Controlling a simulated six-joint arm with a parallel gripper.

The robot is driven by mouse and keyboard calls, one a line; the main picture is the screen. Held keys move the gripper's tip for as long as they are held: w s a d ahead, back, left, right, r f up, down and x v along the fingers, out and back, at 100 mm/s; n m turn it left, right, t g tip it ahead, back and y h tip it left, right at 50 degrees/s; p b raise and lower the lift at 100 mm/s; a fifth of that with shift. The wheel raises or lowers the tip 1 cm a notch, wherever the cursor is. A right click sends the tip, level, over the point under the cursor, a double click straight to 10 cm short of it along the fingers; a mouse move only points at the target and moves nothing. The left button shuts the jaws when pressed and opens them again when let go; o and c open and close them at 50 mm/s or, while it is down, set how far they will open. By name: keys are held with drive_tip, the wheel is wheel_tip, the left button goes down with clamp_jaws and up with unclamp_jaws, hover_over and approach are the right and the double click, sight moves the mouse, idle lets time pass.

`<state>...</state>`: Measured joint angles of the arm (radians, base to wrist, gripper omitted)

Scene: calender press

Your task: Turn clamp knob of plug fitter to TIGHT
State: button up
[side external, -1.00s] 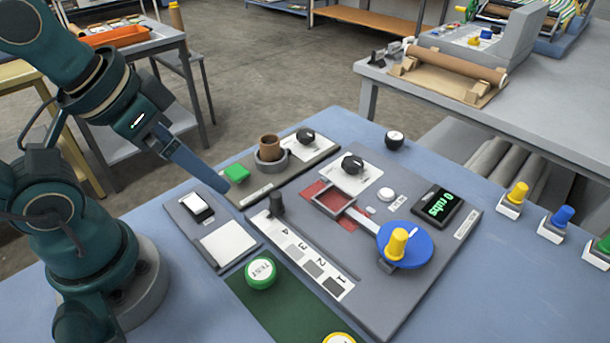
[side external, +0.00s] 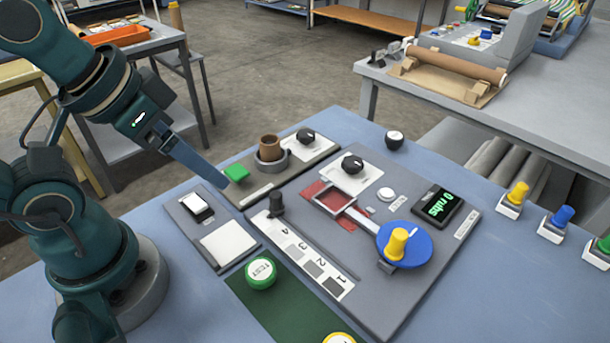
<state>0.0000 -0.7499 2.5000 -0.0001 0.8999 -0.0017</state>
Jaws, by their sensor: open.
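The plug fitter looks to be the narrow grey-brown panel (side external: 257,191) at the back left of the blue table. It carries a brown cup-shaped plug (side external: 269,142) in a grey ring (side external: 271,160), a green block (side external: 236,172), and a black knob (side external: 306,135) on a white plate at its far end. The knob's markings are too small to read. My gripper (side external: 222,186) is open and empty, pointing down beside the panel's near left end, close to the green block and well apart from the knob. It shows edge-on, so one finger hides the other.
A larger grey panel (side external: 405,300) to the right holds another black knob (side external: 352,163), a red-framed slide, a blue disc with a yellow handle (side external: 397,241), and a display reading "0 rubs" (side external: 437,205).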

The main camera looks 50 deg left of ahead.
drive_tip(key=w+a+r+n+t, duration=0.1)
drive_tip(key=w+r+n+t, duration=0.1)
drive_tip(key=w+r, duration=0.5)
drive_tip(key=n+g+y, duration=0.2)
drive_tip(key=n, duration=0.1)
hover_over(305, 133)
drive_tip(key=s+d, duration=0.3)
wheel_tip(305, 133, down, 9)
drive_tip(key=shift+g, duration=0.8)
drive_tip(key=x, duration=0.3)
drive_tip(key=s+x, duration=0.1)
drive_tip(key=x, duration=0.6)
drive_tip(key=shift+s+a+f, duration=0.2)
drive_tip(key=shift+a+f, duration=0.05)
drive_tip(key=shift+a, duration=0.1)
drive_tip(key=shift+w+a+f, duration=0.1)
drive_tip(key=shift+w+f, duration=0.1)
drive_tip(key=shift+f, duration=0.3)
clamp_jaws()
